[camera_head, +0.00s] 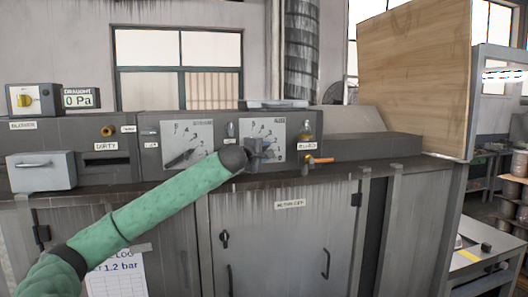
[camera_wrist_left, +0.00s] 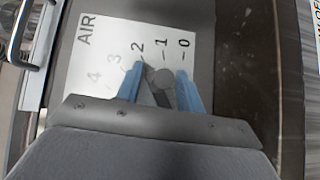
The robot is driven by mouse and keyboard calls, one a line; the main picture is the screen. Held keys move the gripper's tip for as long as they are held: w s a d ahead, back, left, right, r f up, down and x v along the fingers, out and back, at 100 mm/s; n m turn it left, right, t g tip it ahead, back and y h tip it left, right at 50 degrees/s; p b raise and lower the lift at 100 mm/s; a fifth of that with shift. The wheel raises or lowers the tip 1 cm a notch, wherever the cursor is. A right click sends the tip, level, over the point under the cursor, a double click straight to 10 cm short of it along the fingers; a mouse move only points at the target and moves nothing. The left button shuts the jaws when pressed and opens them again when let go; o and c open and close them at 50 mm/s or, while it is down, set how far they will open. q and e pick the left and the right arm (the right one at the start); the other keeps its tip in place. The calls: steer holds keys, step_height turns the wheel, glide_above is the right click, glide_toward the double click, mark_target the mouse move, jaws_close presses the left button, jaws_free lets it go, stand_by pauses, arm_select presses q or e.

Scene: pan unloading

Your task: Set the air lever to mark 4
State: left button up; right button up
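The air plate (camera_wrist_left: 100,62) shows in the left wrist view, marked AIR with numbers 0 to 4. A dark lever (camera_wrist_left: 151,82) with a grey round part beside it lies between my left gripper's blue fingers (camera_wrist_left: 160,88). The lever's narrow end is near mark 2; part of it is hidden by the gripper body. The fingers are spread, with one on each side; I cannot tell whether either touches the lever. In the head view my left gripper (camera_head: 262,149) is at the right-hand plate (camera_head: 272,130) and covers much of it. My right gripper is not in view.
A similar plate with a dark lever (camera_head: 180,158) is left of my gripper. A brass valve with an orange handle (camera_head: 320,160) is close on the right. A metal drawer box (camera_head: 40,171) and a draught display (camera_head: 80,98) are at the left.

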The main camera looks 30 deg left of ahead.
arm_select(q)
jaws_close()
stand_by(0.4)
